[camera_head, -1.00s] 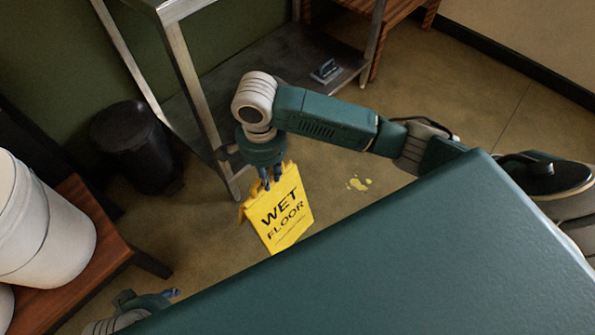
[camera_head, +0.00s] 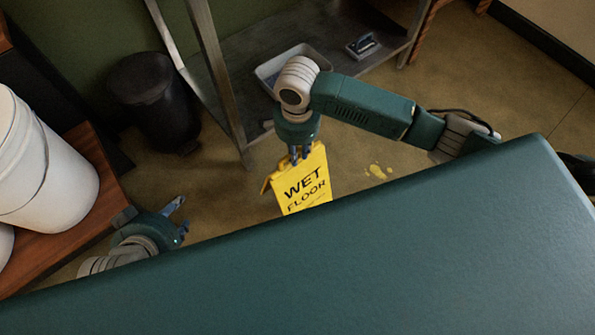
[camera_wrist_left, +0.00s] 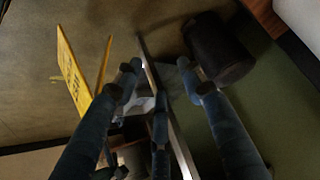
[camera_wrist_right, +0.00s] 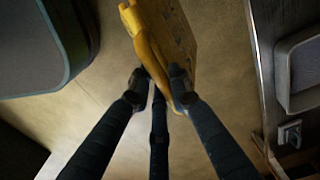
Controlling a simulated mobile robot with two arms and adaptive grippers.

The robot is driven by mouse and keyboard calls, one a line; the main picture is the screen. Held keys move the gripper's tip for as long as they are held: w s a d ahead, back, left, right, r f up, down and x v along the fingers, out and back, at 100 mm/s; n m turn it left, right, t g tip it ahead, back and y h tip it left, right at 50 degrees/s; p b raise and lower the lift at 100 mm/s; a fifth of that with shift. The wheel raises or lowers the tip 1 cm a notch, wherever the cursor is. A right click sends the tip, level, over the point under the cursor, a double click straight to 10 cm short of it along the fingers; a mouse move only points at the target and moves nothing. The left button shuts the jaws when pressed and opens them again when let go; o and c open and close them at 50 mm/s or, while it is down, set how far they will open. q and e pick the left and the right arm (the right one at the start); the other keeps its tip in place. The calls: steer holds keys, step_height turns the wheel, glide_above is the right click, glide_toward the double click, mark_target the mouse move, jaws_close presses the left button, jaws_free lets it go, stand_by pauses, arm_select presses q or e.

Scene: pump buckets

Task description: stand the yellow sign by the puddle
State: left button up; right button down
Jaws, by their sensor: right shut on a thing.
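The yellow sign (camera_head: 306,186) reads WET FLOOR and hangs upright from my right gripper (camera_head: 296,157), its lower edge hidden behind my own teal body. In the right wrist view my right gripper (camera_wrist_right: 160,82) is shut on the sign's top edge (camera_wrist_right: 166,35). The left wrist view shows the sign (camera_wrist_left: 75,68) edge-on, its two panels spread apart. The yellow puddle (camera_head: 378,172) is a small splash on the floor to the right of the sign. My left gripper (camera_head: 180,220) is open and empty at lower left, and its fingers (camera_wrist_left: 165,80) are spread in the left wrist view.
A metal table (camera_head: 222,90) stands behind the sign, with a grey tray (camera_head: 268,75) and a brush (camera_head: 362,45) on its low shelf. A black bin (camera_head: 155,100) stands to its left. White buckets (camera_head: 45,165) sit on a wooden bench (camera_head: 45,240). Floor around the puddle is clear.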

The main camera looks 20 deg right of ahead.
mark_target(297, 171)
step_height(297, 171, down, 4)
steer(key=shift+r+b, duration=0.1)
steer(key=shift+b, duration=0.6)
step_height(297, 171, down, 2)
steer(key=shift+f+b, duration=0.25)
steer(key=shift+b, duration=0.25)
steer(key=shift+f, duration=0.2)
step_height(297, 171, down, 4)
steer(key=shift+w+r+b, duration=0.1)
steer(key=shift+r+b, duration=0.05)
steer(key=shift+b, duration=0.75)
arm_select(q)
steer(key=w+d+r+t+h, duration=0.1)
steer(key=w+d+r+t, duration=0.2)
steer(key=w+r+t, duration=0.3)
steer(key=w+d+r+t+h, duration=0.2)
steer(key=w+r+t, duration=0.3)
steer(key=r, duration=1)
steer(key=shift+w+d+r+m+t+h, duration=0.15)
steer(key=shift+w+d+m+t+h, duration=0.15)
steer(key=shift+w+d+t, duration=0.1)
steer(key=shift+f, duration=0.3)
arm_select(e)
steer(key=c, duration=1.6)
jaws_free()
steer(key=shift+f, duration=0.2)
